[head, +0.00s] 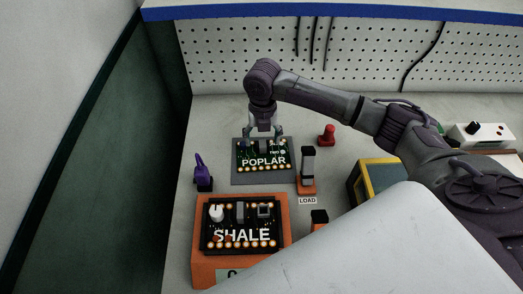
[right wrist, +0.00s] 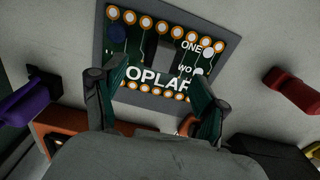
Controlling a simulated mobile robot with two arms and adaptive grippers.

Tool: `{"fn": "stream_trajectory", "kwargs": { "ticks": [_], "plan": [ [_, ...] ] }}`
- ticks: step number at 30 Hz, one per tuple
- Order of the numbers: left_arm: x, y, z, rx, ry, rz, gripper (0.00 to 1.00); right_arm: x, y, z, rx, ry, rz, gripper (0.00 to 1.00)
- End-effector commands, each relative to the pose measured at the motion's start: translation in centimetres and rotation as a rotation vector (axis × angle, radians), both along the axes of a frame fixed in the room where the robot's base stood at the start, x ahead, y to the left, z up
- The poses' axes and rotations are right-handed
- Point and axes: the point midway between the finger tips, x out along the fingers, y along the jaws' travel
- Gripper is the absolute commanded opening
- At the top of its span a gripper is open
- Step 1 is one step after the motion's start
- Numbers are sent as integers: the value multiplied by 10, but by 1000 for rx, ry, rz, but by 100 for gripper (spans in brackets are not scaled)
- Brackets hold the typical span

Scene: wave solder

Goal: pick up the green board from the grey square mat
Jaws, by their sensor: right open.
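The green board (head: 262,160), labelled POPLAR and edged with orange-ringed holes, lies flat on the grey square mat (head: 262,179). It also fills the upper middle of the right wrist view (right wrist: 150,45), with the mat's rim around it. My right gripper (head: 264,134) points down over the board's far part in the head view. In the right wrist view its two fingers (right wrist: 163,84) are spread apart with the board's lettering between them, and nothing is held. I cannot tell whether the fingertips touch the board. My left gripper is not in view.
A black SHALE board (head: 241,236) sits on an orange block in front. A purple clamp (head: 202,172) stands left of the mat, an orange-based LOAD post (head: 307,170) right, and a red knob (head: 327,135) behind it. A yellow-edged box (head: 376,180) stands further right.

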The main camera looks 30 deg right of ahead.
Motion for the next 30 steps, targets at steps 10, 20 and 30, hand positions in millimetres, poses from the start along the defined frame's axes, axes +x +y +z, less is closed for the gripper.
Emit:
{"fn": "stream_trajectory", "kwargs": {
  "ticks": [10, 20, 30],
  "plan": [
    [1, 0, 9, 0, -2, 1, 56, 1, -2, -43, -1, 0, 2, 73],
    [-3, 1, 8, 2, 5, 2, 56, 1, -2, -44, -1, 0, 2, 56],
    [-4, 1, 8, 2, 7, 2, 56, 1, -2, -44, -1, 0, 1, 0]
  ]
}}
